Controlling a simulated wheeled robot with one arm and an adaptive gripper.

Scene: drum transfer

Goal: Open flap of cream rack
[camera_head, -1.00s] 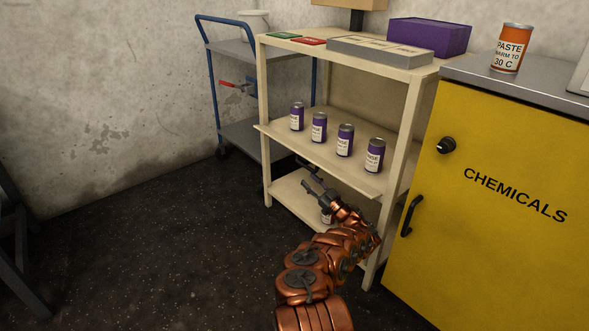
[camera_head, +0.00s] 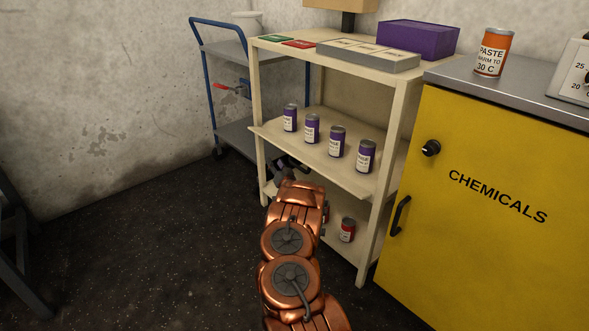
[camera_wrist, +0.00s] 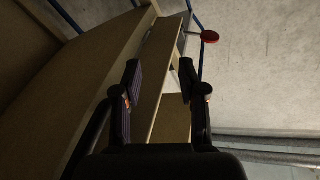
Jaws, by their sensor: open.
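The cream rack (camera_head: 388,150) stands beside the yellow cabinet. Its middle level has a cream board (camera_head: 313,162) that juts out in front of the posts; I cannot tell for sure whether this is the flap. My gripper (camera_head: 287,168) is at the left part of the rack, just under that board's front edge, and my arm partly hides it. In the wrist view my gripper (camera_wrist: 160,88) is open, with a narrow cream panel edge (camera_wrist: 161,70) showing between the two dark fingers. I cannot tell whether the fingers touch it.
Several purple cans (camera_head: 337,141) stand upright on the middle level. A red can (camera_head: 347,229) stands on the bottom shelf. A blue trolley (camera_head: 207,95) is behind the rack on the left. The yellow cabinet (camera_head: 480,195) bounds the right. Floor (camera_head: 140,250) at left is clear.

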